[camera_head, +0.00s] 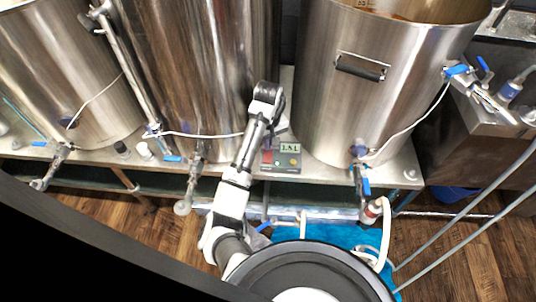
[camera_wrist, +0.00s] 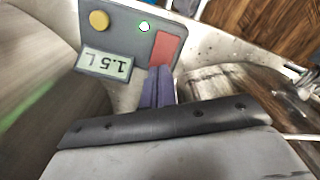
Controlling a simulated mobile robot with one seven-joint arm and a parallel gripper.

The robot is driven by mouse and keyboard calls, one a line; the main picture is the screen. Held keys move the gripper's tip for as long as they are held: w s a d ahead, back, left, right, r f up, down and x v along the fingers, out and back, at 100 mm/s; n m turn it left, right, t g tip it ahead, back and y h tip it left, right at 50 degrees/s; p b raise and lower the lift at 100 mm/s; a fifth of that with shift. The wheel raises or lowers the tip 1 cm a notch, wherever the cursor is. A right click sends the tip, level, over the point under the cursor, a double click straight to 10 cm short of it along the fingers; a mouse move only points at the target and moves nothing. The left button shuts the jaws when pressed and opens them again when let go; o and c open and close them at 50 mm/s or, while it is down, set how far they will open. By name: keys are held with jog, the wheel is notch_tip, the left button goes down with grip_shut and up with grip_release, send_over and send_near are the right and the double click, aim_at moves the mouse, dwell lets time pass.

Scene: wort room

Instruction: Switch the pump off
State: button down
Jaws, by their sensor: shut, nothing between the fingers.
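The pump's control box (camera_head: 283,156) is a small dark grey panel on the metal bench between two steel kettles. In the wrist view the control box (camera_wrist: 124,66) appears upside down. In the head view the fingers are hard to make out.
Steel kettles stand close on both sides, including a right kettle (camera_head: 340,110) and a middle kettle (camera_head: 200,70). A white cable (camera_head: 200,135) runs toward the box from the left. Blue-handled valves (camera_head: 362,180) and pipes stick out from the bench front.

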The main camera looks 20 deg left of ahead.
jog(key=shift+f, duration=0.2)
jog(key=shift+f+b, duration=0.4)
jog(key=shift+f, duration=0.4)
notch_tip(320, 180, up, 6)
jog(key=p, duration=0.7)
jog(key=shift+r, duration=0.15)
